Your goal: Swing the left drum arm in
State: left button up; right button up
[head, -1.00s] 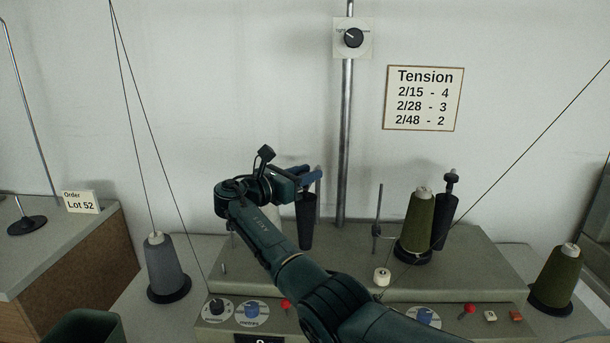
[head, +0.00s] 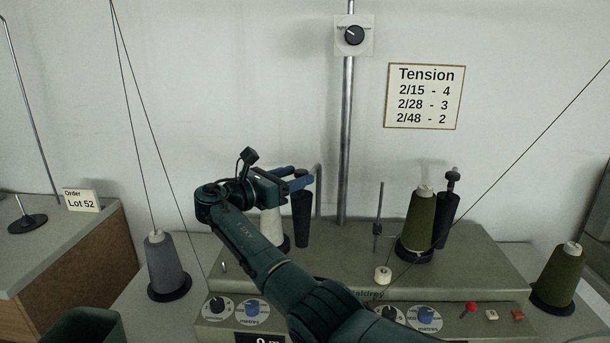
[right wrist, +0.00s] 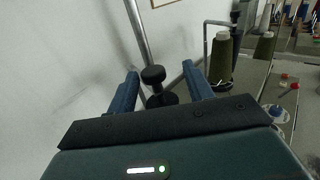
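The left drum is a slim black cylinder (head: 302,222) standing upright on the left half of the grey machine, beside a white cone (head: 271,227). My right gripper (head: 302,178) hangs at the drum's top and hides its knob in the head view. In the right wrist view the black knob (right wrist: 153,75) shows between the two spread blue fingers (right wrist: 160,71), with clear gaps on both sides. The right drum (head: 446,218) stands behind a green cone (head: 420,220). My left gripper is not in view.
A metal post (head: 345,150) rises right of my gripper. Threads run down to the machine at left and right. A grey cone (head: 165,265) stands at the left and another green cone (head: 558,275) at the right. My right arm covers part of the front panel.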

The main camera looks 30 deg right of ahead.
jog(key=b+v, duration=0.1)
jog(key=v, duration=0.8)
